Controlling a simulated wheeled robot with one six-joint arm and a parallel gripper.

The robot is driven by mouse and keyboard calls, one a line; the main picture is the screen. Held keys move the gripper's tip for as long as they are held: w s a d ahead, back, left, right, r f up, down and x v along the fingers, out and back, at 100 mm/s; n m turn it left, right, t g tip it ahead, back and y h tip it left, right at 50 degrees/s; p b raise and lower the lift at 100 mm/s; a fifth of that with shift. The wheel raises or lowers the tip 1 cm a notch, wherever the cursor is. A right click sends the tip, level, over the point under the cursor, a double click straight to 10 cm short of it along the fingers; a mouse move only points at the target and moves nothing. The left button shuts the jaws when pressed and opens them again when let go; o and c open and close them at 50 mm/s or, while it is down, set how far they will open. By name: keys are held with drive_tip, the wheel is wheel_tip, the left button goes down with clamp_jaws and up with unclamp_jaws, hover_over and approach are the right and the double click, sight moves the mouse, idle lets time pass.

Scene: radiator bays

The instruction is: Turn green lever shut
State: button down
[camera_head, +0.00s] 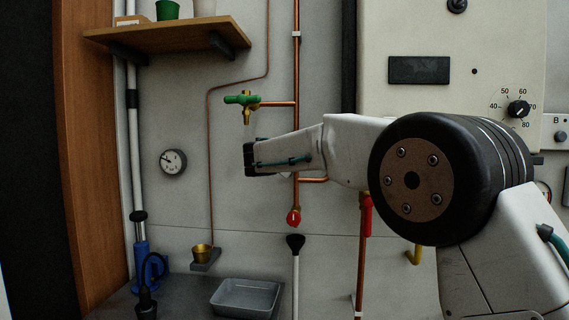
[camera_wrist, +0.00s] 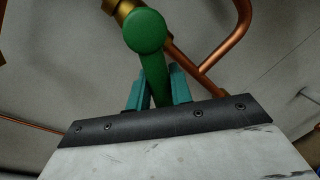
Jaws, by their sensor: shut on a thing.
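The green lever (camera_wrist: 152,65) shows in the wrist view, with a round end at the top beside a brass fitting (camera_wrist: 125,8). Its narrower part runs down between the two teal fingers of my gripper (camera_wrist: 159,88), which is shut on it. In the head view, my gripper (camera_head: 250,158) reaches left in front of the wall pipes, and its grip is hidden. A green tap handle (camera_head: 240,99) on a brass valve shows above it there, lying roughly level. I cannot tell whether this is the held lever.
Copper pipes (camera_head: 296,70) run down the wall, with a red handle (camera_head: 293,218) below my gripper. A wooden shelf (camera_head: 170,38) is at upper left, a gauge (camera_head: 173,161) at left. A grey tray (camera_head: 245,297) stands low. A cream panel (camera_head: 450,70) fills the upper right.

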drive_tip(key=m, duration=0.1)
drive_tip(key=a+r+m, duration=0.1)
drive_tip(key=shift+a+m+y, duration=0.1)
drive_tip(key=shift+m+y, duration=0.2)
drive_tip(key=shift+w+a+r+m+g+y, duration=0.15)
drive_tip(key=shift+r+m, duration=0.1)
drive_tip(key=shift+m, duration=0.3)
drive_tip(key=shift+s+a+r+m+g+y, duration=0.15)
drive_tip(key=shift+r+m, duration=0.1)
drive_tip(key=shift+m, duration=0.3)
drive_tip(key=shift+w+a+r+m+y, duration=0.1)
drive_tip(key=shift+r+m+y, duration=0.2)
drive_tip(key=shift+m, duration=0.25)
drive_tip(key=shift+w+a+r+m+y, duration=0.1)
drive_tip(key=shift+r+m+y, duration=0.15)
drive_tip(key=shift+m, duration=0.3)
drive_tip(key=shift+a+r+m, duration=0.1)
drive_tip(key=shift+r+m, duration=0.55)
drive_tip(key=shift+m, duration=0.45)
drive_tip(key=shift+r+y, duration=0.1)
drive_tip(key=shift+y, duration=0.25)
drive_tip(key=c, duration=1.3)
unclamp_jaws()
drive_tip(key=shift+s, duration=0.1)
drive_tip(key=v, duration=0.7)
drive_tip(key=shift+s, duration=0.35)
